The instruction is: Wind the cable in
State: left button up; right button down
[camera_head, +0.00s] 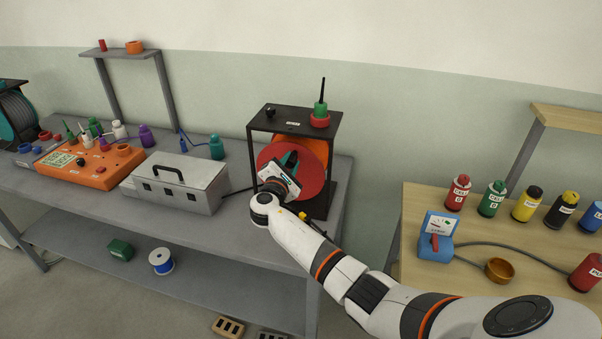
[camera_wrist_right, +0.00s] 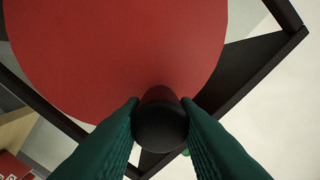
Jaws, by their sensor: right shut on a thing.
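A cable reel with a red round side disc (camera_head: 314,172) sits in a black frame (camera_head: 327,124) on the grey bench. An orange part shows behind the disc. My right gripper (camera_head: 290,163) reaches the front of the disc. In the right wrist view the two green fingers (camera_wrist_right: 160,120) are shut on a black crank knob (camera_wrist_right: 160,125) that stands out near the edge of the red disc (camera_wrist_right: 120,50). A dark cable (camera_head: 237,193) runs from the reel area towards the grey metal box. My left gripper is not in view.
The metal box (camera_head: 184,189) stands left of the reel, with an orange control box (camera_head: 90,172) further left. Bottles stand around it. A green and red item with a rod (camera_head: 320,113) sits on the frame top. A wooden table (camera_head: 428,200) with several bottles is at right.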

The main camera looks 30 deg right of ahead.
aim_at(274, 152)
jog(key=w+a+n, duration=0.1)
jog(key=n, duration=0.1)
jog(key=w+a+n, duration=0.1)
jog(key=shift+w+r+n, duration=0.1)
jog(key=shift+r+n, duration=0.05)
jog(key=shift+n, duration=0.25)
jog(key=shift+w+a+f+n, duration=0.25)
jog(key=shift+w+a+n, duration=0.35)
jog(key=shift+n, duration=0.6)
jog(key=shift+w+a+f+n+b, duration=0.15)
jog(key=shift+w+a+f+n, duration=0.2)
jog(key=shift+n, duration=0.4)
jog(key=shift+w+a+f+n+b, duration=0.2)
jog(key=shift+w+n, duration=0.25)
jog(key=shift+n, duration=0.3)
jog(key=c, duration=1.1)
grip_release()
jog(key=shift+a, duration=0.1)
jog(key=v, duration=1.2)
jog(key=shift+w, duration=0.1)
